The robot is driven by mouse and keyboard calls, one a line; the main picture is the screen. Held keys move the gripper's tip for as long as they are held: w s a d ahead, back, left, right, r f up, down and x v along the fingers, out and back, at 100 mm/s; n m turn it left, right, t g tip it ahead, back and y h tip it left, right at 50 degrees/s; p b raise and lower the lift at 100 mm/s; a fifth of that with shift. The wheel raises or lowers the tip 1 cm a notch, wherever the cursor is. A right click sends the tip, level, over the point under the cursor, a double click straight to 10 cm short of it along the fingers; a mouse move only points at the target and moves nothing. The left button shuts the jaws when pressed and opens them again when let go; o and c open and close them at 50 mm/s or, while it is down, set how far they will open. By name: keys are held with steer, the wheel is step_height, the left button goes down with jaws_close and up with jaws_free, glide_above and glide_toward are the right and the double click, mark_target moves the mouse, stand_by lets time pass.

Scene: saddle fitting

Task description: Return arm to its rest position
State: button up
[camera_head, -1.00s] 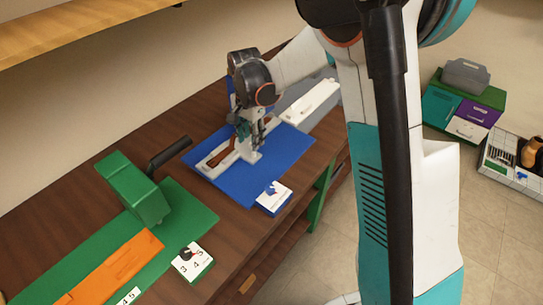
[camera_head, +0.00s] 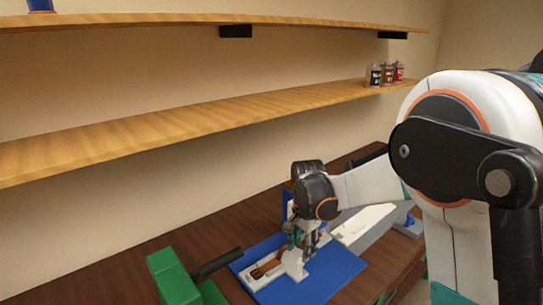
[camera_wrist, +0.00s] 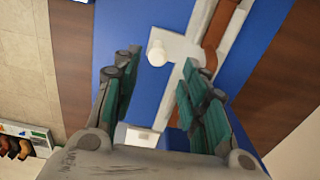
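My gripper (camera_head: 303,240) points down over a blue mat (camera_head: 338,268) in the head view. In the wrist view my gripper (camera_wrist: 160,75) has its two teal fingers apart, with nothing between them. Below is a white fixture (camera_wrist: 180,46) with a round white knob (camera_wrist: 157,53) and a reddish-brown strip (camera_wrist: 219,28) beside it. In the head view the brown strip (camera_head: 265,268) lies in the fixture, partly hidden by my gripper. I cannot tell in the head view whether the fingers touch the fixture.
A green tool (camera_head: 172,278) with a black handle (camera_head: 217,263) stands left of the mat. A long white piece (camera_head: 362,223) lies to the right. A wooden shelf (camera_head: 200,122) above the bench holds small bottles (camera_head: 387,73). The wall between is clear.

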steer(key=s+d+r+n+t, duration=0.2)
steer(key=s+d+r+n, duration=0.15)
steer(key=s+r, duration=0.45)
steer(key=s+d+r+n+t, duration=0.35)
steer(key=s+r, duration=0.25)
steer(key=s, duration=0.4)
steer(key=s+d+f+n+t, duration=0.1)
steer(key=s+n, duration=0.2)
steer(key=s, duration=0.5)
steer(key=shift+b, duration=0.4)
